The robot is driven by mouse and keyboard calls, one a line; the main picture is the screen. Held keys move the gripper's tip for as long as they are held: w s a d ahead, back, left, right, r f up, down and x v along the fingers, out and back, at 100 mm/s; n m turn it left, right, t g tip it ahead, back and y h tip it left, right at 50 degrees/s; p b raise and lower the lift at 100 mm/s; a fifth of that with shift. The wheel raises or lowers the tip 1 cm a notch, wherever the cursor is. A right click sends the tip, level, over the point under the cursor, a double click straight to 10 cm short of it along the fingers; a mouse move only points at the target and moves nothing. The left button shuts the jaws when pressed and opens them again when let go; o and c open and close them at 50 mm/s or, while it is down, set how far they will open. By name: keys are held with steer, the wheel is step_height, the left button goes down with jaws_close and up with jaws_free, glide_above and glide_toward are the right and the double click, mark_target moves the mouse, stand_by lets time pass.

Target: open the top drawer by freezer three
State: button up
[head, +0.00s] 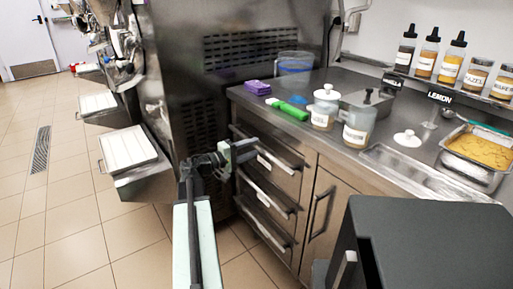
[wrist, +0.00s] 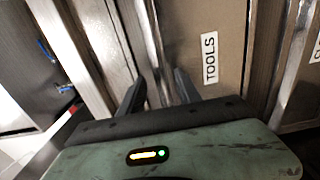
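The top drawer (head: 283,174) is the uppermost of three stacked steel drawers under the counter, and it looks shut. Its bar handle (head: 270,148) runs along its upper front. My gripper (head: 240,150) is at the left end of this handle. In the wrist view my gripper (wrist: 158,82) has its two dark fingers apart, with a metal bar (wrist: 154,40) running in between them. No clear contact shows. A drawer front with a "TOOLS" label (wrist: 209,58) is right of the fingers. The fingertips are small and partly hidden in the head view.
A big steel freezer (head: 205,70) stands left of the drawers. A cupboard door (head: 335,215) with a handle is to their right. The counter holds lidded jars (head: 325,107), a green tool (head: 290,109) and a yellow-filled pan (head: 480,150). Tiled floor lies open at left.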

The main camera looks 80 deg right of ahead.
steer(key=shift+x, duration=1.1)
jaws_close()
stand_by(0.5)
